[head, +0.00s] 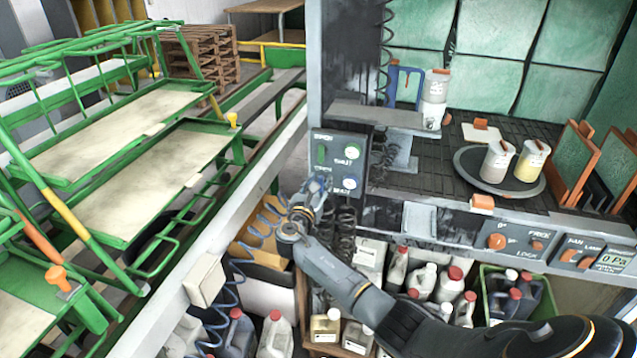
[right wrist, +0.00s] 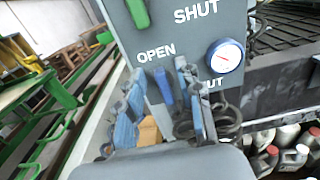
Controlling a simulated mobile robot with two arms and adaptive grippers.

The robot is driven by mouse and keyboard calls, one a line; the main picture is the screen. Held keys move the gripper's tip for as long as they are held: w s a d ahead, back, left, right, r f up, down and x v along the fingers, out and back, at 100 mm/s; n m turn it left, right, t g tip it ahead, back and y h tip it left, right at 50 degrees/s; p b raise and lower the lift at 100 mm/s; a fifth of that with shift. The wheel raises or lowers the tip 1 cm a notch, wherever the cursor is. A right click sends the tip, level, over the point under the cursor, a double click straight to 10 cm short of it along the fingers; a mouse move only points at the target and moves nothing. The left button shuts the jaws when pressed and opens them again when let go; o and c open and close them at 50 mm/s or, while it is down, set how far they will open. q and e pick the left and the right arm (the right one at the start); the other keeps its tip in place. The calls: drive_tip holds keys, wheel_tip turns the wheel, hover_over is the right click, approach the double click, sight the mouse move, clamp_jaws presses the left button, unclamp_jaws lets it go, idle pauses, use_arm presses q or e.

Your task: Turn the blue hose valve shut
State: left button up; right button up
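The blue hose valve handle (right wrist: 164,88) is on the grey control panel (right wrist: 185,50) in the right wrist view. It points nearly straight up and down, below the word OPEN. A second label, partly hidden and ending in "UT", is to its right. My right gripper (right wrist: 160,74) is open, with one finger on each side of the blue handle. I cannot tell whether either finger touches it. In the head view, my right gripper (head: 316,188) is at the lower part of the panel and mostly hides the blue handle. My left gripper is not in view.
A green handle (right wrist: 138,12) is above the blue one, and a round gauge (right wrist: 225,56) is to the right. Coiled hoses (head: 343,225) hang below the panel. Several jugs (head: 420,280) stand under the bench. Green racks (head: 130,190) stand at the left.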

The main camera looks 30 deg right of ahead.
clamp_jaws()
